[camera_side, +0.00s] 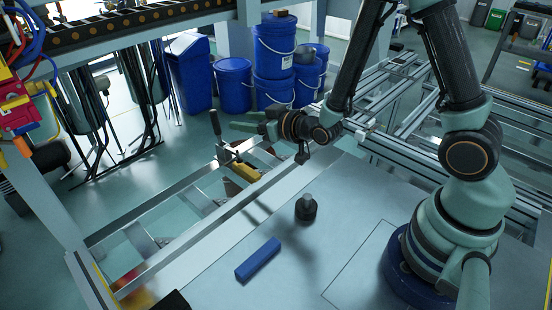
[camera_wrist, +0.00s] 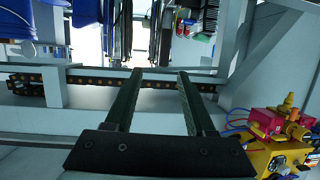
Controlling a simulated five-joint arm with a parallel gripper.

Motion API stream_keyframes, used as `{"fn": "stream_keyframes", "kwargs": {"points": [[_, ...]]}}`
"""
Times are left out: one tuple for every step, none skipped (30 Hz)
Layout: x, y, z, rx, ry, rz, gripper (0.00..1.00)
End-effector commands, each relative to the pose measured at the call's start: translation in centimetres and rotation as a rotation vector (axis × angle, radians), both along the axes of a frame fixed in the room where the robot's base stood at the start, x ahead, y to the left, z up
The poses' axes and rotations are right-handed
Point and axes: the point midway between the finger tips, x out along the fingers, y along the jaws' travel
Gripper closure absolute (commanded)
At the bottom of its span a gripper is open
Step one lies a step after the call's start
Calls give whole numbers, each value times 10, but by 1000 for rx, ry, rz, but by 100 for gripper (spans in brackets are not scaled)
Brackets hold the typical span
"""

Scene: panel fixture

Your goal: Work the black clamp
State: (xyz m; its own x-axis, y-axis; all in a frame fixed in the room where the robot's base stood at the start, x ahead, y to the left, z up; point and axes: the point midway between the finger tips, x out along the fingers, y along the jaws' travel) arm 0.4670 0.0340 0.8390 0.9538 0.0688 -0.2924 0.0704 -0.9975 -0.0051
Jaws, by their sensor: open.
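The black clamp has a dark upright handle (camera_side: 215,123) on a metal body (camera_side: 224,153) at the panel fixture's edge in the side view. A yellow piece (camera_side: 245,171) lies just right of its base. My gripper (camera_side: 234,119) is open, level and pointing left, with its fingertips a little right of the handle in the picture. I cannot tell the depth between them. In the wrist view my gripper's two fingers (camera_wrist: 160,72) stand apart with nothing between them. I cannot make out the clamp in that view.
A blue block (camera_side: 258,259) and a black knobbed cylinder (camera_side: 306,208) stand on the grey plate (camera_side: 350,230). Metal rails (camera_side: 190,205) run along the plate's left side. Blue buckets (camera_side: 274,60) stand behind. Red and yellow equipment (camera_wrist: 280,135) is at the wrist view's lower right.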

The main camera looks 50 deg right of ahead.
Motion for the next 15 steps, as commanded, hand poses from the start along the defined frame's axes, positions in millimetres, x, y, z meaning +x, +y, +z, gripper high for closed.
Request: {"fn": "stream_keyframes", "kwargs": {"points": [[3, -2, 11, -2, 25, -5, 45], [3, -3, 15, -4, 49, -7, 45], [2, -5, 20, -6, 80, -10, 45], [1, -6, 23, -8, 104, -12, 45], [0, -7, 27, -10, 128, -15, 45], [-3, -8, 33, -11, 160, -17, 45], [-5, -10, 37, -13, 184, -19, 45], [-8, -11, 41, -14, 208, -21, 45], [-12, -12, 46, -16, 239, -24, 45], [-16, -13, 50, -18, 263, -26, 45], [-20, -14, 54, -19, 287, -28, 45], [-26, -16, 60, -20, 319, -31, 45], [-31, -17, 64, -21, 344, -33, 45], [-37, -18, 68, -22, 367, -35, 45], [-44, -20, 74, -23, 398, -37, 45]]}}
